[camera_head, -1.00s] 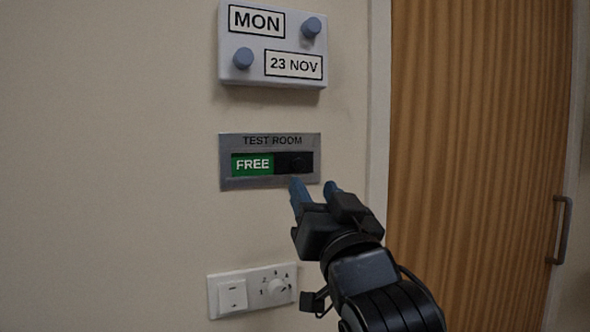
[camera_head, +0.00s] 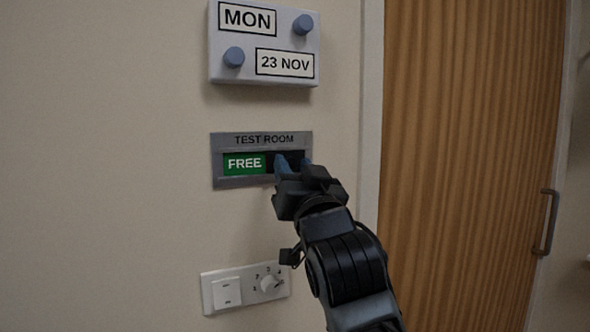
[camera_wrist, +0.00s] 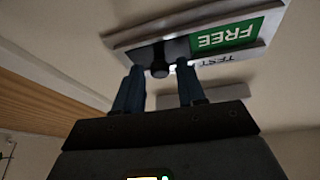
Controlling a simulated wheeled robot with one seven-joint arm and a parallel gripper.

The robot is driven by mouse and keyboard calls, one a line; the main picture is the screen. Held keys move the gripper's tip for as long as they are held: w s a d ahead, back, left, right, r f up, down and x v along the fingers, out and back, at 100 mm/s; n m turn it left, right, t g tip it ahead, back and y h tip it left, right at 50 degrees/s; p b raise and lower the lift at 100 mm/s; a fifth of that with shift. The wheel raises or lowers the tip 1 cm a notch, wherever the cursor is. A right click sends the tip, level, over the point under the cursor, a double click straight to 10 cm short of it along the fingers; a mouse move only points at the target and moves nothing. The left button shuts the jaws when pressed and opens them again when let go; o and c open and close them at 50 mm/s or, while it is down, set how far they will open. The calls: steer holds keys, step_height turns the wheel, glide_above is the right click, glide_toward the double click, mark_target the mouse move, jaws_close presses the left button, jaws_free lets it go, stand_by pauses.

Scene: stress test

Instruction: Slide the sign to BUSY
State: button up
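The grey TEST ROOM sign (camera_head: 230,182) is fixed to the wall and shows a green FREE panel (camera_head: 244,163) at the left of its slot. In the wrist view the sign (camera_wrist: 272,28) appears upside down, with the FREE panel (camera_wrist: 228,36) and a dark round knob (camera_wrist: 160,68) on the dark slider part. My gripper (camera_head: 293,163) is at the right part of the slot and hides the knob in the head view. In the wrist view my gripper (camera_wrist: 161,78) has its two blue fingers apart, one on each side of the knob. I see gaps beside the knob.
A calendar box (camera_head: 285,35) with two blue knobs sits on the wall above the sign. A white switch plate (camera_head: 246,287) with a rocker and dial is below. A wooden door (camera_head: 465,130) with a handle (camera_head: 546,222) is at the right. The wall to the left is bare.

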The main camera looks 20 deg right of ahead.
jaws_close()
stand_by(0.3)
steer(key=a+b, duration=0.3)
steer(key=a, duration=0.4)
steer(key=shift+a+b, duration=0.3)
steer(key=shift+o, duration=0.9)
jaws_free()
